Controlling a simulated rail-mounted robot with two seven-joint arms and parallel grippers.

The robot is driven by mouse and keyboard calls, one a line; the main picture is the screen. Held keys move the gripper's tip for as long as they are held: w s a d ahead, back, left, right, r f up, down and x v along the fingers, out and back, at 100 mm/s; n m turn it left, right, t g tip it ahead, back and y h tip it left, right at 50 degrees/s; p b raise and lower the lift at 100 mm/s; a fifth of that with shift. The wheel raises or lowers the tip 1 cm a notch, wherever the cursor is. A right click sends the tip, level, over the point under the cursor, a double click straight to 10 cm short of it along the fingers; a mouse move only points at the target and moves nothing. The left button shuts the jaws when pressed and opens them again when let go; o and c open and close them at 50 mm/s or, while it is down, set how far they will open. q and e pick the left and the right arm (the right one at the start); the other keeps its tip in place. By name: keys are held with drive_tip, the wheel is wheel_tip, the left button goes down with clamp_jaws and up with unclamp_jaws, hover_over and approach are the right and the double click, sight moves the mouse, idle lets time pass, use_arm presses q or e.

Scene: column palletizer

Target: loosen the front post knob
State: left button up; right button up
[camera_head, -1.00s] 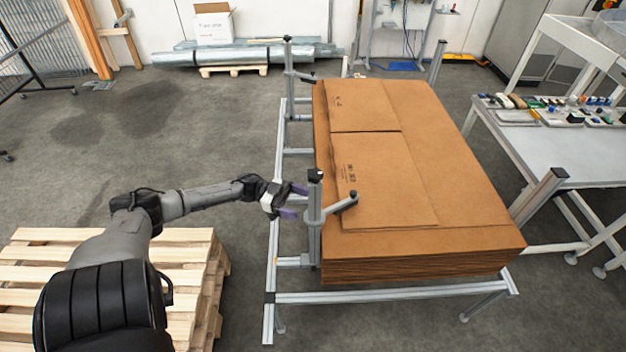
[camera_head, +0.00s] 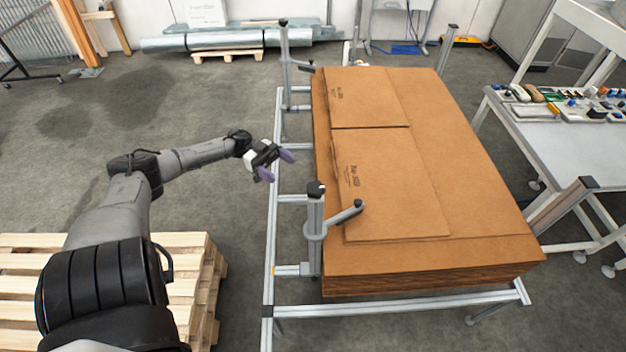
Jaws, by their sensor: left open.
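The front post (camera_head: 314,238) is a grey upright at the near left corner of the cardboard stack. It has a black cap (camera_head: 316,187) on top and a short side arm ending in a dark tip (camera_head: 358,204). I cannot tell which dark part is the knob. My left gripper (camera_head: 276,165) is open and empty, its two purple fingers apart. In the picture it is up and left of the post's top, with a clear gap between them. My right gripper is not in view.
The cardboard stack (camera_head: 470,215) lies against the post's right side on a metal frame (camera_head: 400,304). A similar rear post (camera_head: 284,55) stands farther back. A wooden pallet (camera_head: 190,270) lies at lower left. A table (camera_head: 575,150) with small items stands at right.

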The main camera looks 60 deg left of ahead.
sight(314, 186)
use_arm(q)
drive_tip(key=p+x, duration=0.2)
drive_tip(key=x, duration=0.9)
drive_tip(key=shift+d, duration=0.2)
drive_tip(key=shift+w+d, duration=0.3)
drive_tip(key=shift+d, duration=0.3)
drive_tip(key=shift+c, duration=0.3)
